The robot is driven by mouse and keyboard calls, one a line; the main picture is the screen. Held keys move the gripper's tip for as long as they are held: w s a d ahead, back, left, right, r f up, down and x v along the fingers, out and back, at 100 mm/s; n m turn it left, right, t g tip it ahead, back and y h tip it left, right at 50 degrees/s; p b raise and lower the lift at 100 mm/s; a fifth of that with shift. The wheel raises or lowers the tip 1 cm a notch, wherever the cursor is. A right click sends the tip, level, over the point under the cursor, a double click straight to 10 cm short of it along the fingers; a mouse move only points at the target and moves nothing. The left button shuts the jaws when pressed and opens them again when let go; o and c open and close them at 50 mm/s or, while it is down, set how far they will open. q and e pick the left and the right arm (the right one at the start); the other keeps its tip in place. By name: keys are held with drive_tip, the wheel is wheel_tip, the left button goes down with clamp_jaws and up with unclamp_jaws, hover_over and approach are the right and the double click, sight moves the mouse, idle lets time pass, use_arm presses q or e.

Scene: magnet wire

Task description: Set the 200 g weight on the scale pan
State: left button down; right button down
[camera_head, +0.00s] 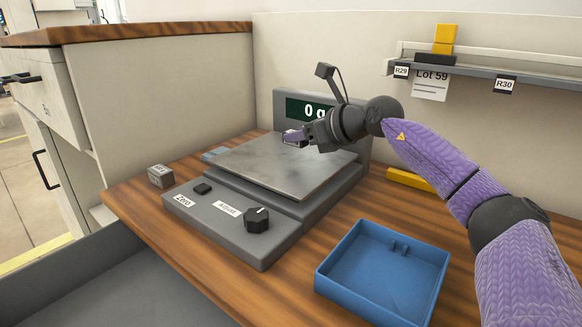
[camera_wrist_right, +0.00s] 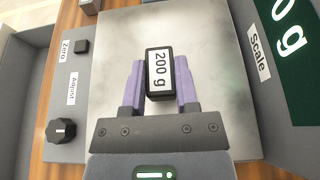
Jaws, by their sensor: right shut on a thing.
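The 200 g weight (camera_wrist_right: 160,72) is a small dark block with a white label reading "200 g". My right gripper (camera_head: 296,138) is shut on it, with a purple finger on each side in the right wrist view. The scale pan (camera_head: 265,178) is a flat grey metal plate on the grey scale. The gripper and weight are over the back part of the pan; whether the weight touches the pan I cannot tell. The scale display (camera_head: 307,110) reads 0 g, partly hidden by my right gripper. My left gripper is not in view.
A small grey block (camera_head: 161,176) stands left of the scale. The scale's front has a Zero button (camera_head: 202,188) and a black Adjust knob (camera_head: 256,220). A blue tray (camera_head: 348,290) sits at the front right. A yellow item (camera_head: 408,180) lies behind it. A shelf (camera_head: 540,72) is on the back wall.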

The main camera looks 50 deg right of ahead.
sight(300, 162)
wheel_tip(300, 162, down, 4)
drive_tip(key=shift+w+r+b, duration=0.1)
drive_tip(key=shift+b, duration=0.55)
drive_tip(key=shift+r, duration=0.35)
drive_tip(key=shift+f, duration=0.25)
drive_tip(key=shift+c, duration=1.8)
unclamp_jaws()
drive_tip(key=shift+r, duration=0.15)
